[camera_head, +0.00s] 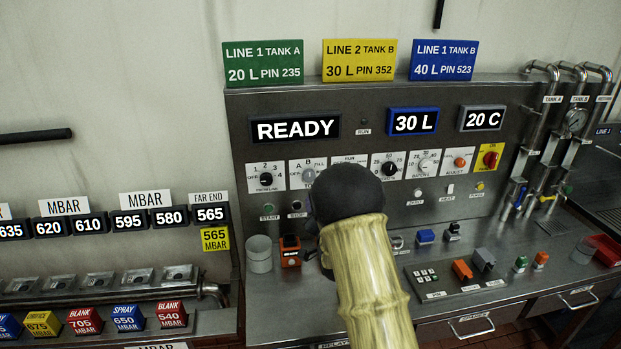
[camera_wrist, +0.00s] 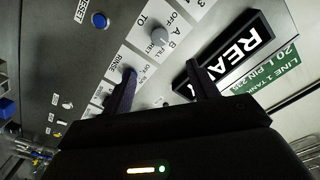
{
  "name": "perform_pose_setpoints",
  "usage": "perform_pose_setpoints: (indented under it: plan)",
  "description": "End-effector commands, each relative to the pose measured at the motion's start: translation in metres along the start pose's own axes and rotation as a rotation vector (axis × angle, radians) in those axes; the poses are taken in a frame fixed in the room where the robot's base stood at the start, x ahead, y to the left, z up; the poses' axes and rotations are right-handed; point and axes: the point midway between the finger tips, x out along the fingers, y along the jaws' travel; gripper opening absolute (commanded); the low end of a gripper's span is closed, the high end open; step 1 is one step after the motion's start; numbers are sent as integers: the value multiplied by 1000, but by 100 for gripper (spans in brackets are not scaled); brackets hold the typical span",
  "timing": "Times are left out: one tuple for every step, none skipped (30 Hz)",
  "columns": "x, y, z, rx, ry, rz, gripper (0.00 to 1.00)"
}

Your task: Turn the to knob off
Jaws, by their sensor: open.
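The TO knob is a round grey knob (camera_wrist: 160,36) on a white plate marked OFF, A, B and FILL in the wrist view. Its pointer direction is too small to tell. In the head view its plate (camera_head: 307,170) is second from the left in the dial row, with the lower right close to my dark wrist. My gripper (camera_wrist: 161,70) is open and empty in the wrist view. Its two dark fingers point toward the panel, and the knob appears beyond the tips, between their lines, apart from both. In the head view my arm hides the fingertips.
A FROM knob plate (camera_head: 266,178) sits left of the TO plate, and more dials run right to a red knob (camera_head: 490,159) on yellow. The READY display (camera_head: 295,128) is above. On the ledge below stand a grey cup (camera_head: 259,254) and an orange block (camera_head: 290,252).

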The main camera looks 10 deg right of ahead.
Motion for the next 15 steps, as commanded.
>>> perform_pose_setpoints:
  plan:
    - [3,-1,-1,0,1,0,59]
    - [5,-1,-1,-1,1,-1,59]
    - [8,-1,-2,-1,1,-1,59]
    - [10,-1,-2,-1,1,0,59]
    - [14,-1,-2,-1,0,0,59]
    - [18,-1,-2,-1,0,1,59]
    - [23,-2,-2,-1,1,0,59]
    - [26,-2,-2,-1,0,0,59]
    - [32,-2,-2,-1,1,0,59]
    - [36,-1,-3,-1,0,1,59]
    - [41,-1,-3,-1,1,1,59]
    - [46,-2,-3,-1,1,0,59]
    - [50,-2,-3,-1,0,1,59]
    - [55,-1,-2,-2,0,1,59]
    - [60,-2,-2,-2,0,0,59]
